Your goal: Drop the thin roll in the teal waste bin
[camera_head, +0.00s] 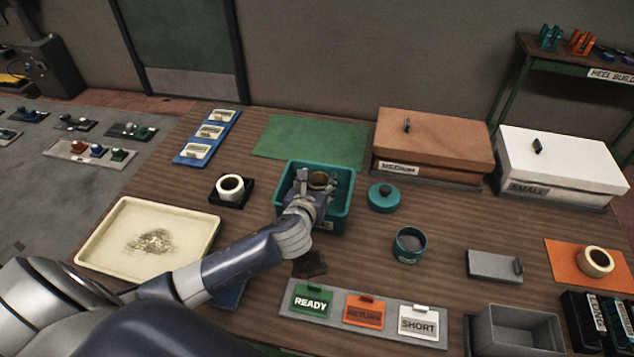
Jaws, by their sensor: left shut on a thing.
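The teal waste bin (345,215) is an open square box on the brown table, near the middle of the view. My left gripper (318,184) reaches over the bin's opening from the front left and is shut on a thin roll (318,178). The roll is a small tan ring, partly hidden by the fingers. It appears within the bin's outline; its height above the bin floor cannot be told. My right gripper is not in view.
A fuller roll (230,187) sits on a black holder to the left; another roll (596,261) lies on an orange mat at right. A round teal lid (384,197) and small teal pot (410,245) stand right of the bin. Boxes (435,140) stand behind. A cream tray (195,218) lies left.

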